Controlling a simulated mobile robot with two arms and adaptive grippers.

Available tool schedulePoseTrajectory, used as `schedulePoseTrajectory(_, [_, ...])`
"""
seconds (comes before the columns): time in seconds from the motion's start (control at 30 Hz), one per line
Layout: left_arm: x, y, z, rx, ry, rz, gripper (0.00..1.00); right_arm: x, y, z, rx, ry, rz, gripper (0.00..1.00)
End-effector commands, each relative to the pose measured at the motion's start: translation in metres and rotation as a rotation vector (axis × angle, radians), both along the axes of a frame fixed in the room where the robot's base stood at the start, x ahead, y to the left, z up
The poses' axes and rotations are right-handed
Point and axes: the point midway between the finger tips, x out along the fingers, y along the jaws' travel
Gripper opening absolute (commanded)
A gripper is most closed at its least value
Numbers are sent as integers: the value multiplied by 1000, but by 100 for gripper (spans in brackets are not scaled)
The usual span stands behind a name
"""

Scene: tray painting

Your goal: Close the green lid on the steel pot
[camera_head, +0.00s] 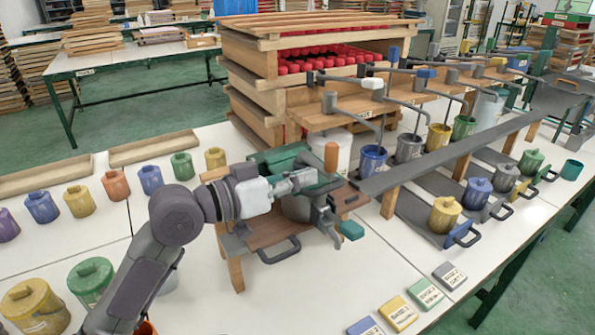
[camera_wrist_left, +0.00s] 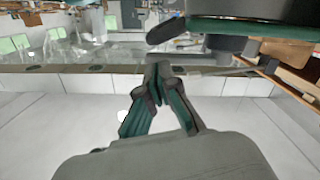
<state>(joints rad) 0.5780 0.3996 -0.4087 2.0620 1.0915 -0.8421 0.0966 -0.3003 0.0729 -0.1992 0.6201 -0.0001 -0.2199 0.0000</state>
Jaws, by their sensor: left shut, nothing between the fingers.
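The steel pot (camera_head: 296,208) stands on a small wooden stand in the middle of the head view, partly hidden by my left gripper. The green lid (camera_head: 283,157) is up at the pot's far side, partly hidden behind my wrist. A dark green, round-edged part, apparently the lid (camera_wrist_left: 255,28), is at that view's upper right, apart from the fingertips. My right gripper is not in view.
An upright wooden knob (camera_head: 331,157) stands behind the pot. A long grey rail (camera_head: 450,152) runs to the right above coloured pots. Coloured lidded pots stand at left. The white table is clear in front of the stand.

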Motion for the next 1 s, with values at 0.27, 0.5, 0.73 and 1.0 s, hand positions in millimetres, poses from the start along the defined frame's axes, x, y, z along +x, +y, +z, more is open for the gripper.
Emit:
schedulePoseTrajectory(0.27, [-3,-2,-17,57,-86,1,0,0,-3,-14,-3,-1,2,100])
schedulePoseTrajectory(0.5, [-4,-3,-20,73,-104,0,0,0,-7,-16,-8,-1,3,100])
schedulePoseTrajectory(0.73, [-4,-3,-22,75,-101,-1,0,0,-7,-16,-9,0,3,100])
schedulePoseTrajectory(1.0, [-3,-4,-16,76,-99,-1,0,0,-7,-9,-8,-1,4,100])
